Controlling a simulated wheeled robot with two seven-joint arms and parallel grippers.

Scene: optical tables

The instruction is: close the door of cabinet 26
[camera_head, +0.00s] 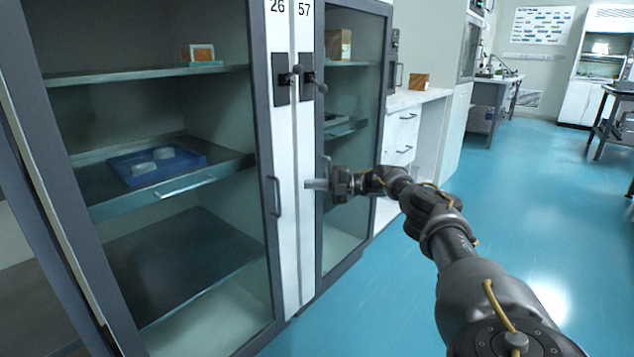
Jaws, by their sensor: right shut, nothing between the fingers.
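Cabinet 26 fills the left of the head view, with its number on a white strip (286,170). Its glass door, in a dark frame (263,120), bears a vertical handle (273,196) at its right side. The frame's right edge lies along the white strip, and I see no clear gap there. My right gripper (312,184) is shut and empty. It points left in front of the white strip by cabinet 57, right of the cabinet 26 handle. I cannot tell whether it touches the strip. My left gripper is not in view.
Cabinet 57 (356,215) stands to the right, its handle (327,172) close to my gripper. Shelves inside cabinet 26 hold a blue tray (185,163) and a small boxed item (202,53). A drawer unit (402,135) stands beyond. The blue floor (540,180) to the right is clear.

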